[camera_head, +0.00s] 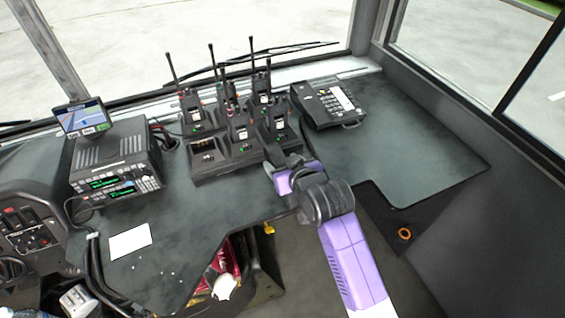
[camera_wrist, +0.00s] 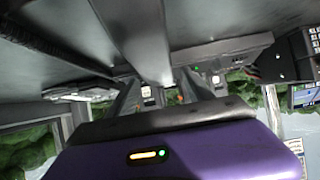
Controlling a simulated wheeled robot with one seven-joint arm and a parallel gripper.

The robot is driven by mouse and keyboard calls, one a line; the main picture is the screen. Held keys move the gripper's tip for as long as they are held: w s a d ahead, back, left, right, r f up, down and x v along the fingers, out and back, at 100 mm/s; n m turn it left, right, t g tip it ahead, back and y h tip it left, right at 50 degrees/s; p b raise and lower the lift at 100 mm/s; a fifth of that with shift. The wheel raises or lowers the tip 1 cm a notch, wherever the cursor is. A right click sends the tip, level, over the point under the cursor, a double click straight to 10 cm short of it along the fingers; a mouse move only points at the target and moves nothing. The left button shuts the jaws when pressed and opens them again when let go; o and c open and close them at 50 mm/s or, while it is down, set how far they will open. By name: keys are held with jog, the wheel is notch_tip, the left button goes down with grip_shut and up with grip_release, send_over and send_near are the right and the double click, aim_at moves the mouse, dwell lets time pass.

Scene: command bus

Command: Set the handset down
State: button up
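Several black handsets with antennas stand upright in a dark multi-slot charger (camera_head: 228,168) on the desk. One handset (camera_head: 240,127) is in the front row's middle, and another (camera_head: 278,125) is at its right. The front left slot (camera_head: 205,152) looks empty. My gripper (camera_head: 293,160) is just in front of the charger's right end, its fingers apart. In the wrist view my gripper (camera_wrist: 160,97) shows two spread fingers, with parts of the charger area and small lights between and beyond them. I see no handset clearly held; the space at the fingertips is partly hidden.
A radio unit (camera_head: 115,165) with a small screen (camera_head: 82,118) stands at the left. A white card (camera_head: 130,241) lies on the desk (camera_head: 420,150). The desk's right part is clear; windows border the back and right.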

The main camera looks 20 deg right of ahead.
jog(key=shift+s+r, duration=0.1)
jog(key=shift+r, duration=0.35)
jog(key=v, duration=1.1)
jog(key=shift+s+r, duration=0.15)
jog(key=shift+s, duration=0.15)
jog(key=s+d+f+t, duration=0.1)
jog(key=s+f, duration=0.2)
jog(key=s, duration=0.4)
jog(key=s+d+f, duration=0.1)
jog(key=s+f, duration=0.2)
jog(key=s, duration=0.5)
jog(key=s+a+r+t, duration=0.1)
jog(key=s+r, duration=0.2)
jog(key=s, duration=0.6)
jog(key=s+a+r, duration=0.1)
jog(key=s+r, duration=0.1)
jog(key=s, duration=0.7)
jog(key=shift+s+r+t, duration=0.25)
jog(key=shift+r+t, duration=0.15)
